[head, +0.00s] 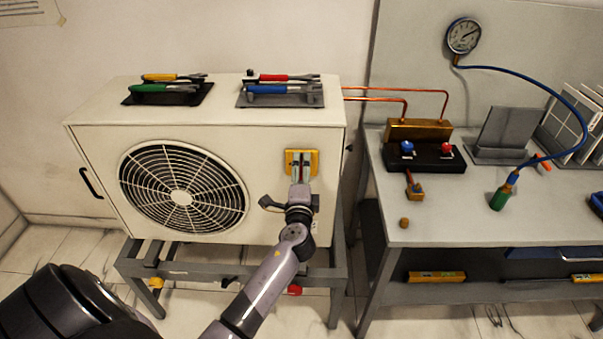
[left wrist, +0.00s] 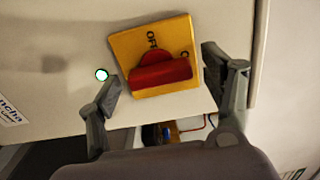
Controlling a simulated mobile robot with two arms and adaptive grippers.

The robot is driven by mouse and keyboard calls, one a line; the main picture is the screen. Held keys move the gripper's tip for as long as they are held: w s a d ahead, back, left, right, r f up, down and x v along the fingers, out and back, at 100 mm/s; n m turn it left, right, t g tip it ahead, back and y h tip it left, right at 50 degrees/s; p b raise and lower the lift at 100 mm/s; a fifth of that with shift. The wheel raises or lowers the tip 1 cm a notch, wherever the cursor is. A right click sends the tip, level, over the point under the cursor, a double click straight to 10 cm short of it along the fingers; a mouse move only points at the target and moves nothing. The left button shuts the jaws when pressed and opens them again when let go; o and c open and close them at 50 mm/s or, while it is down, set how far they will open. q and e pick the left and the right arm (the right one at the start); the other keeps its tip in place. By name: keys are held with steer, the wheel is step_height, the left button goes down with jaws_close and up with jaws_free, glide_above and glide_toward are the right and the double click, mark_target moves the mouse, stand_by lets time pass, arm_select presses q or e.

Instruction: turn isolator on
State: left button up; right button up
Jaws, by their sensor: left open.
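The isolator is a yellow square plate (head: 312,158) with a red rotary handle on the front of the white fan unit (head: 90,150). In the left wrist view the plate (left wrist: 125,45) looks tilted, and the red handle (left wrist: 160,75) lies roughly across the picture. An "OFF" label is readable above it; a second label is partly covered. My right gripper is not in view.
Pliers-like tools on two dark trays (head: 310,96) lie on top of the unit.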

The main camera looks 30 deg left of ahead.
arm_select(q)
steer(key=v, duration=1.2)
stand_by(0.3)
steer(key=s+d+f+n+g+h, duration=0.1)
steer(key=s+d+f+g+h, duration=0.2)
steer(key=f, duration=0.9)
steer(key=s+d+f+g+h, duration=0.2)
steer(key=s+f, duration=0.2)
steer(key=f, duration=0.8)
steer(key=s+d+f+n+g+h, duration=0.1)
steer(key=s+d+f+g+h, duration=0.2)
steer(key=f, duration=0.9)
steer(key=s+f+n+g, duration=0.2)
steer(key=s+f, duration=0.4)
steer(key=s, duration=0.4)
steer(key=s+f+n+g, duration=0.2)
steer(key=s+f, duration=0.3)
steer(key=s, duration=0.6)
steer(key=s+f+n+g+h, duration=0.1)
steer(key=s+f+n+g, duration=0.1)
steer(key=s+f, duration=0.4)
steer(key=s+n, duration=0.1)
steer(key=s, duration=0.4)
steer(key=shift+f, duration=0.4)
steer(key=shift+s+a, duration=0.15)
